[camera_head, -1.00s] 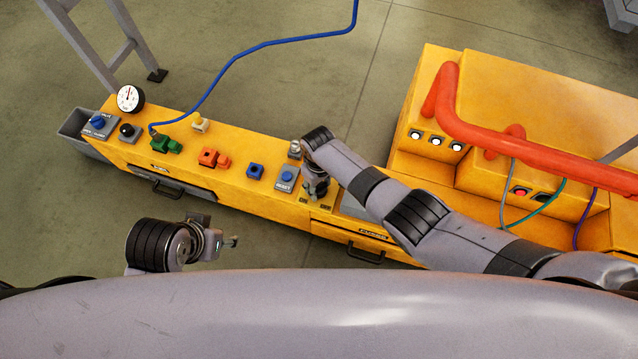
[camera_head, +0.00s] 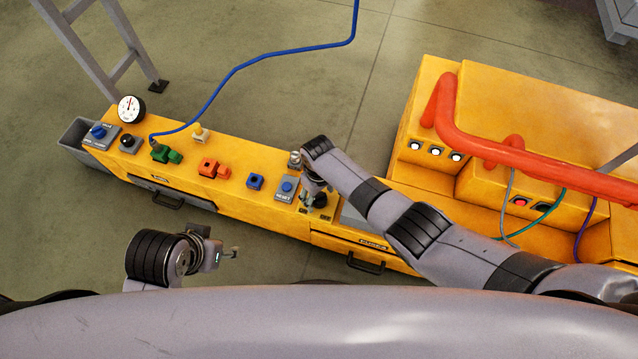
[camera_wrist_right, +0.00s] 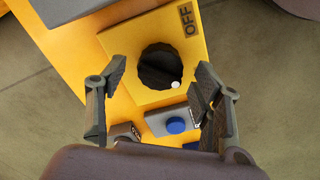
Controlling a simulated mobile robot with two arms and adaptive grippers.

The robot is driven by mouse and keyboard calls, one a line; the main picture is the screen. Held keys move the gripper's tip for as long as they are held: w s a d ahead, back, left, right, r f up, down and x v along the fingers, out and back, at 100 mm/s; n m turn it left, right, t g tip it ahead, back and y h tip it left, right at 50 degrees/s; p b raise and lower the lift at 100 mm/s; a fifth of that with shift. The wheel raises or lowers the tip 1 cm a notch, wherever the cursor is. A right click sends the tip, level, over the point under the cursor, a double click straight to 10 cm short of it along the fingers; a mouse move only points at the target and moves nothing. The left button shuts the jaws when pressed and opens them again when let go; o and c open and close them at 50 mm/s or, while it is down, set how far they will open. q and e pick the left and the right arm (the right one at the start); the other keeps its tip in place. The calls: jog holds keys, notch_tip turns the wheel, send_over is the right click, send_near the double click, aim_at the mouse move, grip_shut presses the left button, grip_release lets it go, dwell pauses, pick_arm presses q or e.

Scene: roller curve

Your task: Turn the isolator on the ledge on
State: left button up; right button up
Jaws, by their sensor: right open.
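The isolator is a black round knob (camera_wrist_right: 158,68) on a yellow plate (camera_wrist_right: 205,45) in the right wrist view. A white dot shows on the knob's lower right side, and an OFF label (camera_wrist_right: 188,19) stands at the plate's upper right. My right gripper (camera_wrist_right: 160,80) is open, with one finger on each side of the knob in this view; contact is not visible. In the head view a dark round knob (camera_head: 320,200) shows on the ledge beside my right gripper (camera_head: 310,188), which partly hides that spot. My left gripper (camera_head: 232,253) hangs in front of the ledge, its jaws unclear.
A grey plate with a blue RESET button (camera_head: 287,187) sits just left of my right gripper. Blue, orange and green blocks, a gauge (camera_head: 131,109) and a blue cable (camera_head: 237,70) lie farther left. A yellow machine with a red pipe (camera_head: 540,165) stands right.

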aim_at(319, 196)
notch_tip(319, 196, up, 11)
jog(key=shift+r, duration=0.15)
dwell(0.4)
dwell(0.4)
